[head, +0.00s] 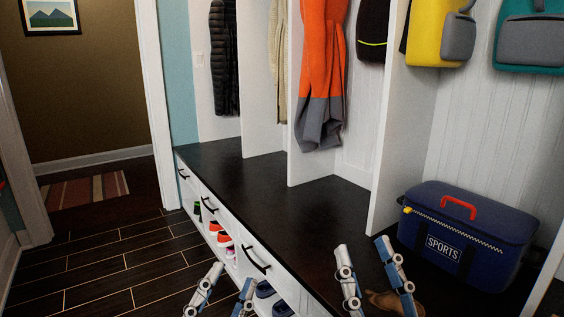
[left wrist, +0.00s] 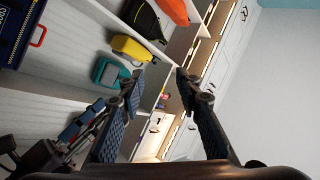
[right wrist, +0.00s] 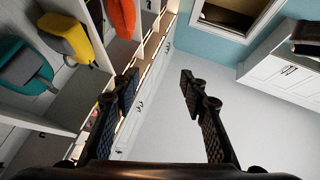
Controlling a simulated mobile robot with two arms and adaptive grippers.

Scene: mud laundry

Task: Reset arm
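My left gripper (head: 231,275) shows at the bottom of the head view, in front of the bench's shoe shelf. Its two fingers are apart with nothing between them, as the left wrist view (left wrist: 160,75) also shows. My right gripper (head: 362,246) is to its right, in front of the dark bench top as the head view sees it. Its fingers are apart and empty, and the right wrist view (right wrist: 158,74) shows the same gap. Neither gripper is seen touching anything. The arms behind the grippers are mostly out of the head view.
A black-topped bench (head: 265,190) with drawers and shoes below runs along the cubbies. A blue sports bag (head: 465,235) and a brown item (head: 378,300), partly hidden by my right gripper, are on it. Coats and backpacks hang above. The wooden floor (head: 120,260) at left is clear.

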